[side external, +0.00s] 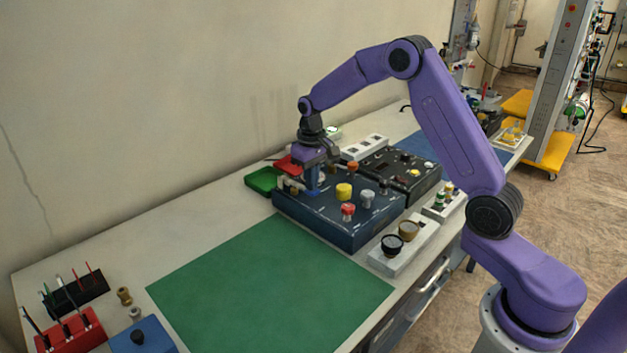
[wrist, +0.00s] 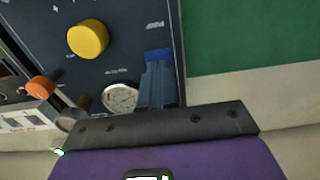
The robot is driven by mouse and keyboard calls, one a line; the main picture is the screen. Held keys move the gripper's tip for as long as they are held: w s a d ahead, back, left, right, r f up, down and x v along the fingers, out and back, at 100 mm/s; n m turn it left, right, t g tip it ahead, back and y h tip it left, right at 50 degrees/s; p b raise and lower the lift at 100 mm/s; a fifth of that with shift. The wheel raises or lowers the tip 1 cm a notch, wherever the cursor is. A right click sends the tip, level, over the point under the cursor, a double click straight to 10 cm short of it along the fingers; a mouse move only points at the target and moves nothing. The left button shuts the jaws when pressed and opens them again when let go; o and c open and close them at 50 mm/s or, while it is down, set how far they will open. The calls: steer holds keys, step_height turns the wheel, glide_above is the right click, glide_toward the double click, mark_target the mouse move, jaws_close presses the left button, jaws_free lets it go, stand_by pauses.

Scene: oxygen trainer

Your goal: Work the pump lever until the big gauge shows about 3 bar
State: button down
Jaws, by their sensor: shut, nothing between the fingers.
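The dark blue trainer panel (side external: 330,222) lies on the bench, with a yellow knob (side external: 344,190), a red knob (side external: 348,210) and a grey knob (side external: 367,196) on top. My gripper (side external: 313,190) points down over its far left part, its blue fingers shut and empty. In the wrist view, the fingers (wrist: 160,75) are together beside a round white-faced gauge (wrist: 120,97), partly covered by my gripper; its needle is too small to read. The yellow knob (wrist: 88,39) is farther off. An orange knob (wrist: 40,87) stands near the gauge. I cannot tell which part is the pump lever.
A green mat (side external: 270,290) lies clear in front of the panel. A green tray (side external: 262,180) and a red tray (side external: 288,164) are behind it. A black panel (side external: 405,172) adjoins it on the right. A light block with round knobs (side external: 402,248) stands at the near right.

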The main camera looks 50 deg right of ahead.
steer(key=shift+f, duration=0.6)
steer(key=shift+r, duration=1.95)
steer(key=shift+f, duration=1.9)
steer(key=shift+r, duration=1.9)
steer(key=shift+f, duration=0.1)
